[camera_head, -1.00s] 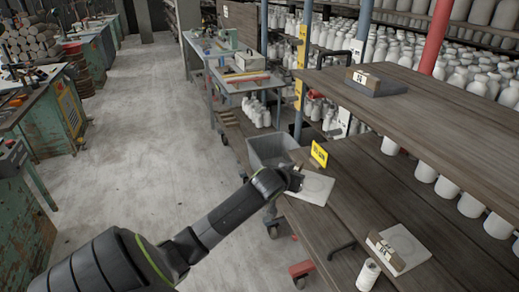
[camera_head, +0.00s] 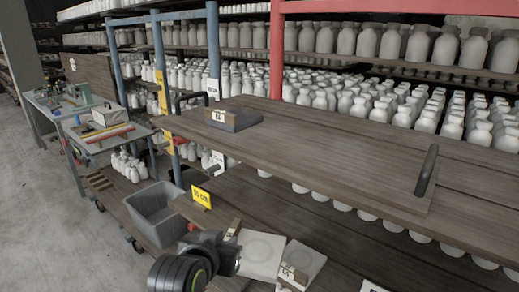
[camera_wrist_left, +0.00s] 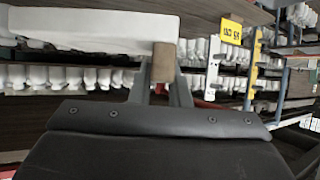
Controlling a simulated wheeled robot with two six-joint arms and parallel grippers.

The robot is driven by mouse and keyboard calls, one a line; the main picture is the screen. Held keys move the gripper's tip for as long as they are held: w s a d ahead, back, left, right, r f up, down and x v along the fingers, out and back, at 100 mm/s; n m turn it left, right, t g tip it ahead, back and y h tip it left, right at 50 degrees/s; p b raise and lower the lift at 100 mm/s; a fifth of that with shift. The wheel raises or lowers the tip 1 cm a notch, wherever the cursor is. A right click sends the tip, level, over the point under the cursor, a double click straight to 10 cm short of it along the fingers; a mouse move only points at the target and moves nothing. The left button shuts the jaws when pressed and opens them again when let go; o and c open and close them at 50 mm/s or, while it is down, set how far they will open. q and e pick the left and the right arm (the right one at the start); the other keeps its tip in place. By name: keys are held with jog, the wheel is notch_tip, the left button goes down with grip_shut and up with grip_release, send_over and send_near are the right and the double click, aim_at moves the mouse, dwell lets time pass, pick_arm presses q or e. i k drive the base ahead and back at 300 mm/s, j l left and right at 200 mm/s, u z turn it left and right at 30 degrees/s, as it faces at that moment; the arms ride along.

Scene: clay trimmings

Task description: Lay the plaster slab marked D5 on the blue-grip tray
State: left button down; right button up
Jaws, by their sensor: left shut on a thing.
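My left gripper (camera_head: 233,240) is shut on a pale plaster slab (camera_head: 262,254) with a faint ring on its face. In the left wrist view the slab's white edge (camera_wrist_left: 90,30) lies across the top, and a brown block (camera_wrist_left: 163,62) sits between the fingers. The mark on this slab cannot be read. A second pale slab (camera_head: 307,262) with a small tag lies just right of it in the picture, on the lower shelf. A darker grey slab (camera_head: 236,121) with a tag lies on the upper board. No blue grip can be made out. My right gripper is out of view.
The wide upper board (camera_head: 330,150) has a dark handle (camera_head: 427,170) at its right and much bare room. A grey bin (camera_head: 155,212) and a yellow sign (camera_head: 201,197) stand left of my gripper. White bottles (camera_head: 410,105) fill the racks behind.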

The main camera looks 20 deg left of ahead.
aim_at(83, 129)
jog(key=i+j+u, duration=0.2)
jog(key=j+u, duration=0.2)
jog(key=i+j+u, duration=0.4)
jog(key=j, duration=0.15)
jog(key=i+j+u, duration=0.85)
jog(key=i+u, duration=0.55)
jog(key=i, duration=1.5)
jog(key=i+z, duration=0.25)
jog(key=i, duration=0.2)
jog(key=i+j+z, duration=0.15)
jog(key=i+z, duration=0.15)
jog(key=i, duration=0.15)
jog(key=i+j+z, duration=0.25)
jog(key=i, duration=0.15)
jog(key=i+l+z, duration=0.1)
jog(key=i+z, duration=0.15)
jog(key=z, duration=0.25)
jog(key=i+z, duration=0.25)
jog(key=z, duration=0.2)
jog(key=i+j+z, duration=0.1)
jog(key=i+z, duration=0.15)
jog(key=z, duration=0.25)
